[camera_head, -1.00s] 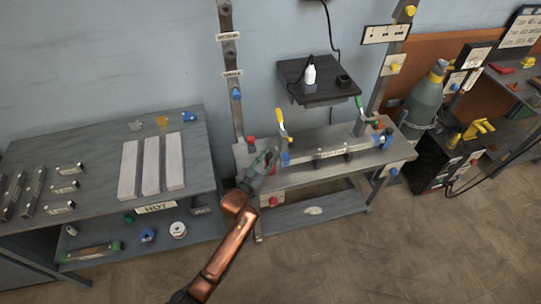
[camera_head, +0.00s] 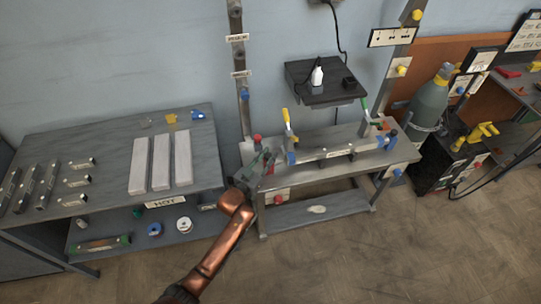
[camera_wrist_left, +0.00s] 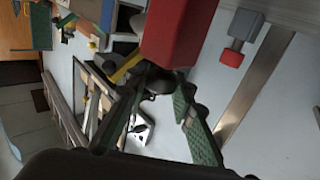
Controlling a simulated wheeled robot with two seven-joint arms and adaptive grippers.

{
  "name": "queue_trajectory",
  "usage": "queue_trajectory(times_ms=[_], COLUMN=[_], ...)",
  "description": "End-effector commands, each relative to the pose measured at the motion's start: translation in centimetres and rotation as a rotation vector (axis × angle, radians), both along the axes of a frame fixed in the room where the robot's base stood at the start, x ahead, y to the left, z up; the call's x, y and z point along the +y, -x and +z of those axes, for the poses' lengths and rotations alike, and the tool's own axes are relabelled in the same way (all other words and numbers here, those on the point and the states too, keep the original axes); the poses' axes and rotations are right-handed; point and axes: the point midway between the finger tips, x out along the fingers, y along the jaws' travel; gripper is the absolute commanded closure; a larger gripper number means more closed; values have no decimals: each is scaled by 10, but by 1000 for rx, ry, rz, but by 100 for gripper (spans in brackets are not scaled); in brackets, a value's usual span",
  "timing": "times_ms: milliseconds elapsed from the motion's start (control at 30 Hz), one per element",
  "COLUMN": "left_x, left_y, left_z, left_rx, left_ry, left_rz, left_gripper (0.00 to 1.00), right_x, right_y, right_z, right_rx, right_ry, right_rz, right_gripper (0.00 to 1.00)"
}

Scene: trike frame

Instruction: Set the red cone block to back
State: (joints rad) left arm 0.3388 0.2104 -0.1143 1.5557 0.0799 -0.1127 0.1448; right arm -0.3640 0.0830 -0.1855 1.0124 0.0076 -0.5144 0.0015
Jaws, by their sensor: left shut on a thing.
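A red block (camera_wrist_left: 175,35) is large at the top of the left wrist view; I take it as the red cone block. A black rounded knob (camera_wrist_left: 157,81) shows just below it. My left gripper (camera_wrist_left: 160,100) is shut on this knob, between its green-padded fingers. In the head view my left gripper (camera_head: 262,165) is at the left end of the workbench (camera_head: 330,168). A small red piece (camera_head: 257,138) shows just above it there; I cannot tell if it is the same block. My right gripper is not in view.
A grey part with a red end (camera_wrist_left: 238,40) shows in the wrist view. A yellow-handled clamp (camera_head: 288,122) stands right of my gripper. The left post (camera_head: 243,100) rises behind it. A table with pale bars (camera_head: 161,163) is to the left. The floor in front is clear.

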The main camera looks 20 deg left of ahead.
Motion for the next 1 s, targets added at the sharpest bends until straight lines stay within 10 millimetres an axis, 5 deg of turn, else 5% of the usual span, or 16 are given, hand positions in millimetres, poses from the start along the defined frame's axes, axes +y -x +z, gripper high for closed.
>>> queue_trajectory(times_ms=[100,133,400,767,1000], left_x=[5,5,2,2,11], left_y=[2,2,1,6,47], left_z=[-2,-2,-2,-2,-3], left_rx=[3,3,3,2,4], left_ry=[-2,-2,-3,-1,-3], left_rz=[6,6,3,1,3], left_gripper=[100,77,59,59,59], right_x=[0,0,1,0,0], right_y=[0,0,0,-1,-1], right_z=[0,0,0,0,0], right_rx=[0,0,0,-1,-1], right_ry=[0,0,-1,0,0], right_rz=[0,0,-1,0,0], right_gripper=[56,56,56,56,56])
